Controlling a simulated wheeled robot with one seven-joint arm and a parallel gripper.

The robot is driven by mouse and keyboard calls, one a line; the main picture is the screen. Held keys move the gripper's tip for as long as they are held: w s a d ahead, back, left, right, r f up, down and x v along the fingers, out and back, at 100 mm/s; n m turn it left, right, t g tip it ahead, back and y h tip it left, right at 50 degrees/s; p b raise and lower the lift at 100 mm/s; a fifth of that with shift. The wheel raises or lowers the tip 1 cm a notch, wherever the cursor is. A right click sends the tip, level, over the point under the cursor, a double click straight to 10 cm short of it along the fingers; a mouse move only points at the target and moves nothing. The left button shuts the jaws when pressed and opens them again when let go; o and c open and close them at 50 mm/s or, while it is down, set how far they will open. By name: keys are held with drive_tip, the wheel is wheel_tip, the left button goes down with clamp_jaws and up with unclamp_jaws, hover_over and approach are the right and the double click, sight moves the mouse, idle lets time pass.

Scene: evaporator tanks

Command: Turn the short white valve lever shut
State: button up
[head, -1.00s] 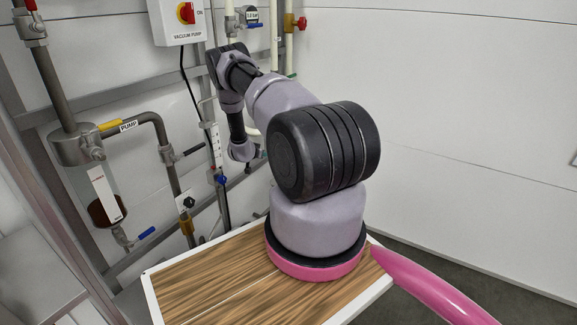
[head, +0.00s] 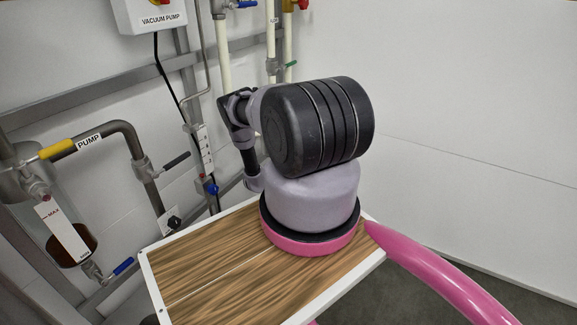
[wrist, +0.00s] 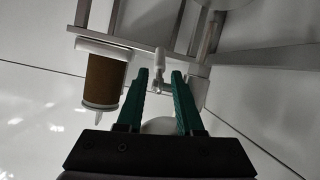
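In the wrist view, a small short white piece (wrist: 159,62) shows just beyond and between the fingertips. It looks like the white valve lever, but the picture is dark and I cannot be sure. My gripper (wrist: 160,75) is open, with its two green fingers apart and nothing visibly held between them. I cannot tell whether a finger touches the white piece. In the head view my gripper is hidden behind my arm, and I cannot make out a short white lever there.
A yellow lever (head: 57,149) marked PUMP, a black lever (head: 177,160) and blue levers (head: 122,266) sit on pipes at the left. A vacuum pump box (head: 155,14) is above. A brown cylinder (wrist: 106,78) is left of my fingers. The right wall (head: 470,100) is bare.

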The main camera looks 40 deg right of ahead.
drive_tip(key=x, duration=0.9)
clamp_jaws()
idle(1.4)
